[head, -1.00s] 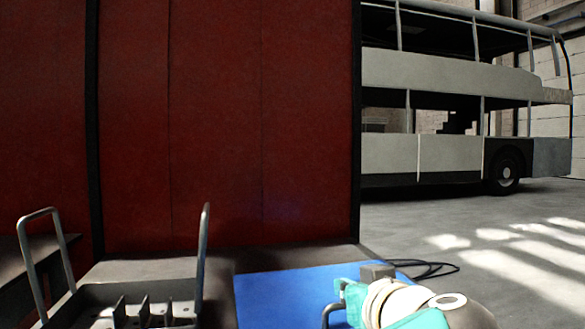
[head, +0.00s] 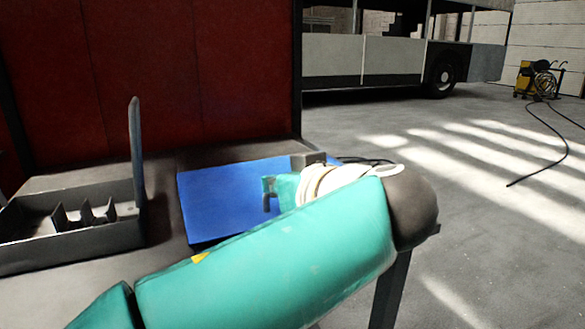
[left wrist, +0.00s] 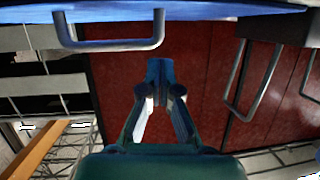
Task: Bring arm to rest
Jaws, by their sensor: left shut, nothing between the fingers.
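My left arm (head: 270,255) is teal and crosses the front of the head view from the lower left, bending back at a dark rounded joint. Its wrist end, with pale rings, is over the right part of a blue panel (head: 225,195) on the bench. The fingers are hard to make out there. In the left wrist view my left gripper (left wrist: 160,68) is shut and empty, its tips together in front of dark red panelling. The blue panel (left wrist: 200,12) runs along the top of that view, with a grey handle (left wrist: 110,45). My right gripper is not in view.
A grey compartment tray (head: 75,250) with an upright handle stands left on the bench (head: 165,210). Red panelling (head: 160,80) rises behind. The grey floor at the right is open, with a yellow machine (head: 525,80) and cable (head: 550,150) farther back, near a coach (head: 395,60).

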